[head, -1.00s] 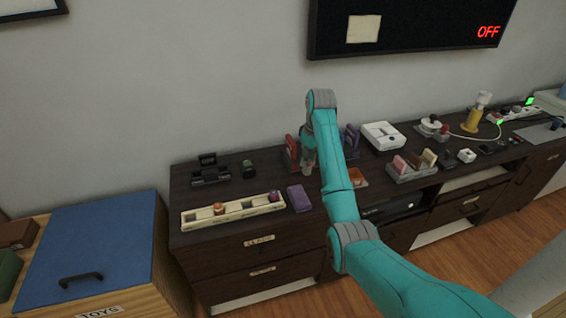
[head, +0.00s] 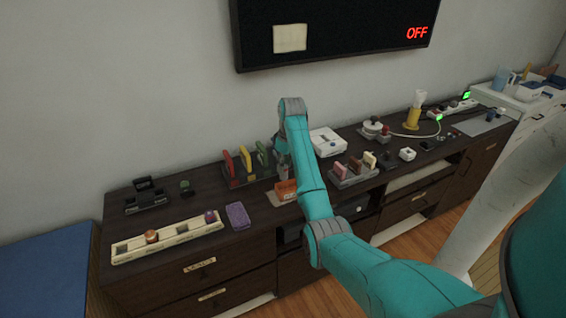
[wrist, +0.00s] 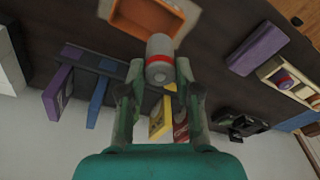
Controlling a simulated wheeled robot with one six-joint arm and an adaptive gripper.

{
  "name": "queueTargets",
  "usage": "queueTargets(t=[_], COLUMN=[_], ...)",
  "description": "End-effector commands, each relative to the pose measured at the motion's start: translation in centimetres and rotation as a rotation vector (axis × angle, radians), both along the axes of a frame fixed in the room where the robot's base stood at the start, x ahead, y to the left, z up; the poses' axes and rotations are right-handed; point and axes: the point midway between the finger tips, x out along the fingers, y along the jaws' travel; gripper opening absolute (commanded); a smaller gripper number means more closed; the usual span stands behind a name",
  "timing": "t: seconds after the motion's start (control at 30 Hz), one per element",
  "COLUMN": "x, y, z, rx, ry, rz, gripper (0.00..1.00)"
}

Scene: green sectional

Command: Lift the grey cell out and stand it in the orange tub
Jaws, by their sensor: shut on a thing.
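The grey cell (wrist: 159,60), a cylinder with a red band, is between the fingertips of my gripper (wrist: 158,82) in the wrist view. My gripper is shut on it. In the head view my gripper (head: 282,160) hangs over the dark cabinet top, with the cell (head: 283,173) small below it. The orange tub (head: 287,190) sits on the cabinet just below and in front of the cell. The tub also shows in the wrist view (wrist: 118,22), beyond the cell and partly covered by it. I cannot tell the exact gap between them.
A rack of coloured slabs (head: 244,166) stands behind and left of the tub. A purple block (head: 238,216) and a cream tray with compartments (head: 170,236) lie to the left. A grey holder with upright blocks (head: 353,174) stands close on the right. A white box (head: 326,142) is behind.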

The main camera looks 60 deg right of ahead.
Motion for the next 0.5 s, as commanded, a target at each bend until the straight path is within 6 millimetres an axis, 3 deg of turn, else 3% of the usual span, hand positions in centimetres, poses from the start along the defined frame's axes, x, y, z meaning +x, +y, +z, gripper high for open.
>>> queueTargets(t=[0.5], x=[0.0], y=[0.0], z=[-2.7], rx=[0.0], ry=[0.001], rz=[0.0], gripper=[0.0])
